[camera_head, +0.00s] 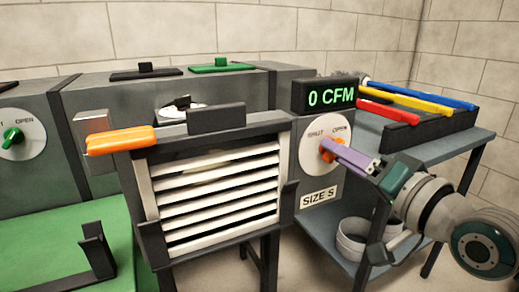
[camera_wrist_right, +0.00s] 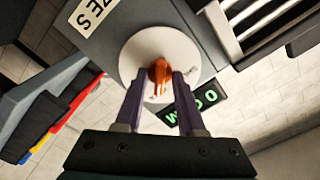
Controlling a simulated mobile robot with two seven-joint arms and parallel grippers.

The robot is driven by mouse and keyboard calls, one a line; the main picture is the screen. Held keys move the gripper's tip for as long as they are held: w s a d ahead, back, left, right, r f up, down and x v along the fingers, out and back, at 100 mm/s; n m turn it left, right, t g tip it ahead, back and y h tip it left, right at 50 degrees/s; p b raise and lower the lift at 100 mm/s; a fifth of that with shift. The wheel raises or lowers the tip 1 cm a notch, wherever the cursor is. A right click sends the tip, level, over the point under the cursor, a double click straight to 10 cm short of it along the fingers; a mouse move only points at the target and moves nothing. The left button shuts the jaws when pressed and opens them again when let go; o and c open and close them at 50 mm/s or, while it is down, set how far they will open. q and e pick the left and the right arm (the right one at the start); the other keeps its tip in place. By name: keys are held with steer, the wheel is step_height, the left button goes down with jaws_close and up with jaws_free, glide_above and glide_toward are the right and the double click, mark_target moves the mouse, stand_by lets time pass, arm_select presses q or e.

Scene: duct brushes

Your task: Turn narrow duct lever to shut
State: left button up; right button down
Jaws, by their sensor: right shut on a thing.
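The narrow duct's lever is an orange knob (camera_head: 326,156) on a round white dial (camera_head: 309,157) marked SHUT and OPEN, above a SIZE S label (camera_head: 319,197). My right gripper (camera_head: 331,147), with purple fingers, reaches in from the right and is shut on the lever. In the right wrist view the orange lever (camera_wrist_right: 159,72) sits between the two fingertips (camera_wrist_right: 159,80), in front of the dial (camera_wrist_right: 140,50). The fingers hide part of the lever, so its exact direction is unclear. The display (camera_head: 330,96) above reads 0 CFM. My left gripper is not in view.
A louvred vent (camera_head: 215,200) with an orange handle (camera_head: 121,139) is left of the dial. A green-knobbed dial (camera_head: 14,138) is at far left. A rack (camera_head: 404,134) with red, yellow and blue handles stands on the table at right.

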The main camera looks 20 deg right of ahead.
steer(key=shift+r, duration=0.1)
steer(key=shift+n+p, duration=2.05)
steer(key=shift+n, duration=6.85)
steer(key=c, duration=0.9)
jaws_free()
